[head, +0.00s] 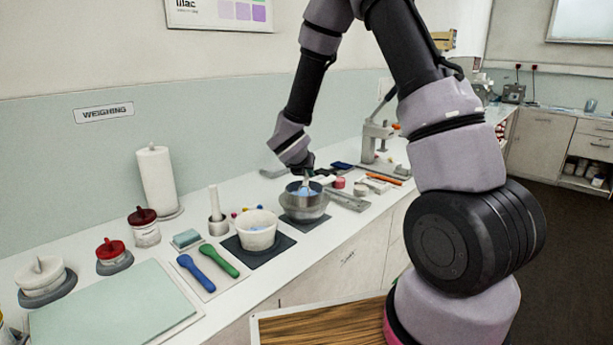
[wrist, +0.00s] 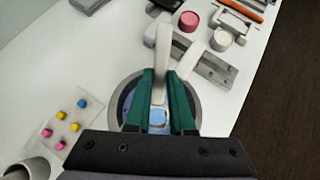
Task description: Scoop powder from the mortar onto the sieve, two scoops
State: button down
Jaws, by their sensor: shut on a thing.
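My gripper (head: 304,173) is above the sieve (head: 302,199), a metal drum sitting in a grey bowl on a dark mat. In the wrist view my gripper (wrist: 160,105) has its green fingers shut on a pale-handled tool (wrist: 163,50), seemingly the scoop. Its lower end is mostly hidden by the fingers. Blue powder (wrist: 157,115) shows between and beside the fingers; I cannot tell how much is on the tool and how much in the sieve. The white mortar (head: 257,236) stands on its own dark mat left of the sieve; its contents are hard to make out.
A grey pot with a white pestle-like rod (head: 214,205) stands left of the mortar. Blue and green spoons (head: 194,273) lie on a board in front. Small coloured pegs (wrist: 62,116) stand left of the sieve. A press (head: 377,140) and small items crowd the right.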

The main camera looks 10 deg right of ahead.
aim_at(306, 178)
jog(key=shift+r, duration=3.5)
